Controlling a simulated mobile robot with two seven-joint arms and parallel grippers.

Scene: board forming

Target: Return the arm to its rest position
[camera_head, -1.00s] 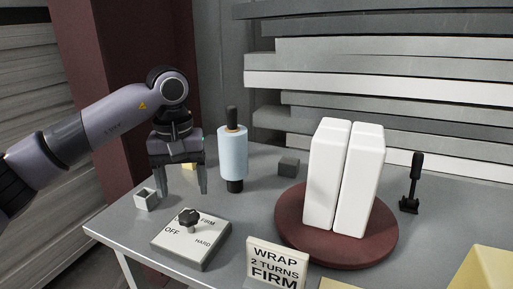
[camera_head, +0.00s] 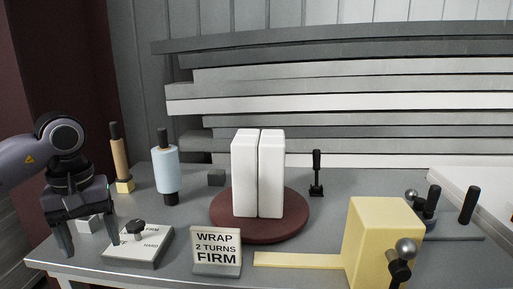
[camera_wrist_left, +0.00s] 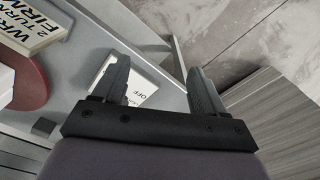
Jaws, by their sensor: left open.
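My left gripper (camera_head: 88,238) is at the left of the head view, pointing down, with its fingers apart and nothing between them. It is over the table's left front corner, left of the grey dial box (camera_head: 138,246) with a black knob (camera_head: 135,228). The left wrist view shows both fingers (camera_wrist_left: 160,85) spread, with part of the dial box (camera_wrist_left: 138,92) behind the left finger. A small pale block (camera_head: 90,224) is partly hidden behind the gripper. My right gripper is not in view.
Two white blocks (camera_head: 257,175) stand on a dark red turntable (camera_head: 298,222). A blue roll (camera_head: 166,168) and a tan roll (camera_head: 119,160) stand behind the dial box. A sign (camera_head: 216,248) reads "WRAP 2 TURNS FIRM". A yellow block (camera_head: 382,235) stands at right.

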